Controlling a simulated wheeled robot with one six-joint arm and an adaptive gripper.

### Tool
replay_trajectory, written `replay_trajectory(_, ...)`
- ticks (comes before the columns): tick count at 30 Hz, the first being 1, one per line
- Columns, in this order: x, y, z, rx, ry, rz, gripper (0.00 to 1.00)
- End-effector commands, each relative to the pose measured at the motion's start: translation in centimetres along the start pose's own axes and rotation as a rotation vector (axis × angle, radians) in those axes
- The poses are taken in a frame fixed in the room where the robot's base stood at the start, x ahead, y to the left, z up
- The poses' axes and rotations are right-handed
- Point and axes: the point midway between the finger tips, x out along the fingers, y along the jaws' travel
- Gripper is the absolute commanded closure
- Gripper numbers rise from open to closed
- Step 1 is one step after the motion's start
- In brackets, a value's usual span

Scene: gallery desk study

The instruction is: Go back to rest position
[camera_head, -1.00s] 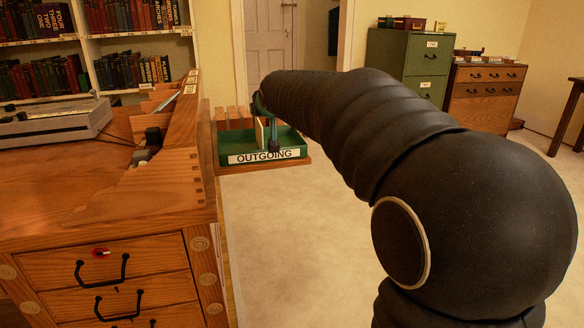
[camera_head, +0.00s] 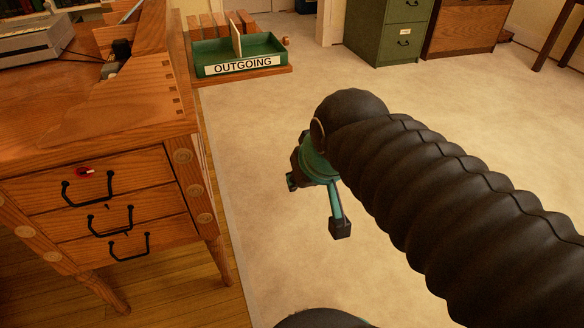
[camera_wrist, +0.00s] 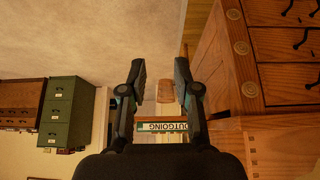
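My gripper (camera_head: 316,205) hangs over the pale floor to the right of the desk, in front of the tray and well apart from it. Its two fingers are spread with nothing between them; the wrist view also shows them apart (camera_wrist: 160,82). The green OUTGOING tray (camera_head: 275,62) sits on a wooden base beyond the desk. A thin cream card or envelope (camera_head: 236,40) stands upright in it. The tray also appears upside down in the wrist view (camera_wrist: 161,126), beyond the fingers. My dark ribbed arm fills the right of the head view.
The wooden desk (camera_head: 85,125) with several black-handled drawers stands at left, with a grey device (camera_head: 35,42) on top. A green filing cabinet (camera_head: 385,35) and a wooden cabinet (camera_head: 465,28) stand at the back. The carpet (camera_head: 260,130) between them is clear.

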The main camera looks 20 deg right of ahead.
Motion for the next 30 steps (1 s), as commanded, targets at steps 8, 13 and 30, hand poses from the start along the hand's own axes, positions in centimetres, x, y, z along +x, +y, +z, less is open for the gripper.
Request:
replay_trajectory(8, 0.3, -0.5, 4.9, -0.006, -0.068, -0.013, 0.69)
replay_trajectory(13, 0.3, -0.5, 4.9, -0.006, -0.067, -0.013, 0.69)
replay_trajectory(30, 0.3, -0.5, 4.8, -0.006, -0.066, -0.013, 0.69)
